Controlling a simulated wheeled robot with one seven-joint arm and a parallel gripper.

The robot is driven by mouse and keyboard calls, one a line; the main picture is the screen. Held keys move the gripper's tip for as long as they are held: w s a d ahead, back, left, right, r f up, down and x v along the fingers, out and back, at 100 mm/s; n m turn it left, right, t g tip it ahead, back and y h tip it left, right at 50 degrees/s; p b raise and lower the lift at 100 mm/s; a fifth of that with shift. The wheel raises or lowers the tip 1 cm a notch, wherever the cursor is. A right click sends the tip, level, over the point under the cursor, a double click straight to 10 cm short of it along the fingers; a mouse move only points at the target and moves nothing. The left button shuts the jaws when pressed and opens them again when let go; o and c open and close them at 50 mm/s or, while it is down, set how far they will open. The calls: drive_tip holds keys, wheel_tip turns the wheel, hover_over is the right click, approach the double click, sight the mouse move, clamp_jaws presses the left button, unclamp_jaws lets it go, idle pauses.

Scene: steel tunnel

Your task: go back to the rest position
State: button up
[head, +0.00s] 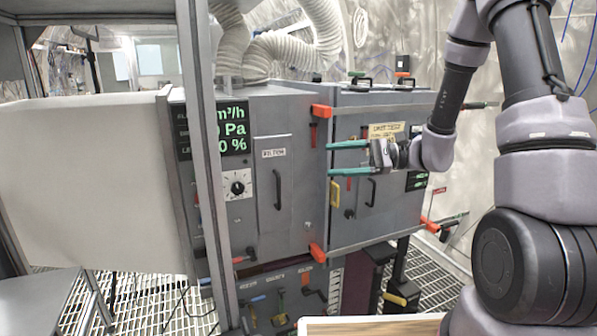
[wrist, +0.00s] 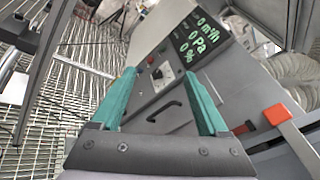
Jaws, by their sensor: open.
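My gripper (head: 350,158) is in front of the right door of a grey filter cabinet in the head view, its two green fingers apart and pointing left. Nothing shows between them. In the wrist view my gripper (wrist: 160,105) is also open and empty, with the cabinet's left door handle (wrist: 165,111) and its green display (wrist: 200,38) beyond the fingers. My arm comes in from the right of the head view.
The cabinet (head: 285,195) has a left handle (head: 277,190), a right handle (head: 370,190), a knob (head: 237,187) and red-orange clamps (head: 321,111). A grey post (head: 205,170) stands in front at left. A wooden-topped surface (head: 370,326) lies at the bottom. Grating floor (head: 160,300) shows below.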

drive_tip(key=s+d+r+n+g+h, duration=0.1)
drive_tip(key=s+d+r+n+h, duration=0.1)
drive_tip(key=s+r+n+h, duration=0.3)
drive_tip(key=s+d+n+g+h, duration=0.1)
drive_tip(key=s+d+h, duration=0.15)
drive_tip(key=s, duration=0.35)
drive_tip(key=s+d+r+t+h, duration=0.4)
drive_tip(key=d+r+t+h, duration=0.3)
drive_tip(key=d+r+t, duration=0.1)
drive_tip(key=shift+d+r+n, duration=0.3)
drive_tip(key=shift+d+r, duration=0.35)
drive_tip(key=shift+d, duration=0.6)
drive_tip(key=shift+h, duration=0.25)
